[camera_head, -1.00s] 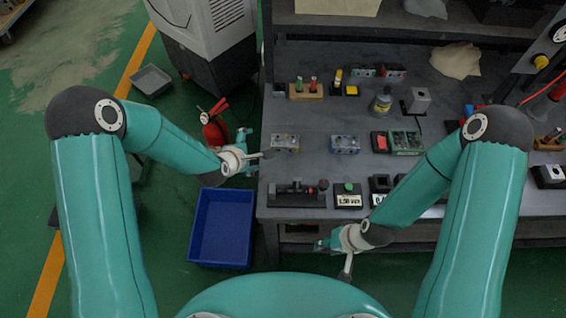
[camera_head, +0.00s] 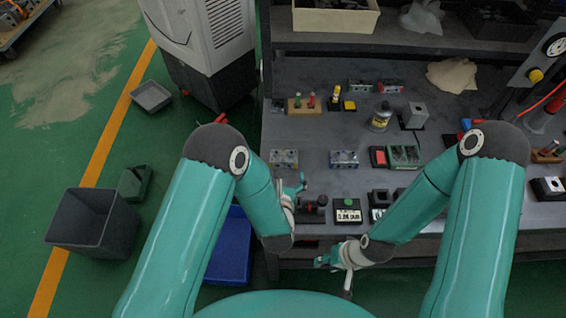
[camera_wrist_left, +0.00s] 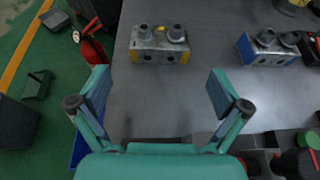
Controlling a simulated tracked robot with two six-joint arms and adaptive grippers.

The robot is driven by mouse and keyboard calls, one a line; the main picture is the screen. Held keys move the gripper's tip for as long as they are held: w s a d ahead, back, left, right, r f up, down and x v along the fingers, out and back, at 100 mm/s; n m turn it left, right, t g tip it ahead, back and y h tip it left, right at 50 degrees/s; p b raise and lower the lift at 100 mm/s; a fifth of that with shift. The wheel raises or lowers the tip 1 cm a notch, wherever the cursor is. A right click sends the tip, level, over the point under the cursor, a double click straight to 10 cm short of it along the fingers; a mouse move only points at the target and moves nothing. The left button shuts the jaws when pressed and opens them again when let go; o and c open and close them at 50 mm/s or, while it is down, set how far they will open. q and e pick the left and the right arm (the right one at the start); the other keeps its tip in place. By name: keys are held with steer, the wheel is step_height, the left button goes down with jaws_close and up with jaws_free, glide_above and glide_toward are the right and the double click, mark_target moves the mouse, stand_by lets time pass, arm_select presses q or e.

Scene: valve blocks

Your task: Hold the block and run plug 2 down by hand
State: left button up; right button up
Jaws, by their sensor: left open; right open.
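A metal valve block (camera_head: 284,157) with yellow marks and two round plugs on top stands at the bench's left side. It also shows upright in the left wrist view (camera_wrist_left: 160,48), ahead of my fingertips. A second, blue-sided valve block (camera_head: 344,158) stands to its right and also shows in the left wrist view (camera_wrist_left: 268,48). I cannot tell which plug is plug 2. My left gripper (camera_head: 300,187), also in its wrist view (camera_wrist_left: 158,82), is open and empty, on the near side of the first block and apart from it. My right gripper (camera_head: 336,268) is open at the bench's front edge, away from both blocks.
A black fixture (camera_head: 315,206) and a labelled box with a green button (camera_head: 348,211) sit along the front edge. A blue bin (camera_head: 232,250) stands on the floor at left. A red extinguisher (camera_wrist_left: 90,42) is beside the bench.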

mark_target(284, 158)
arm_select(q)
steer(key=x, duration=1)
steer(key=shift+w+f, duration=0.2)
steer(key=shift+w, duration=0.1)
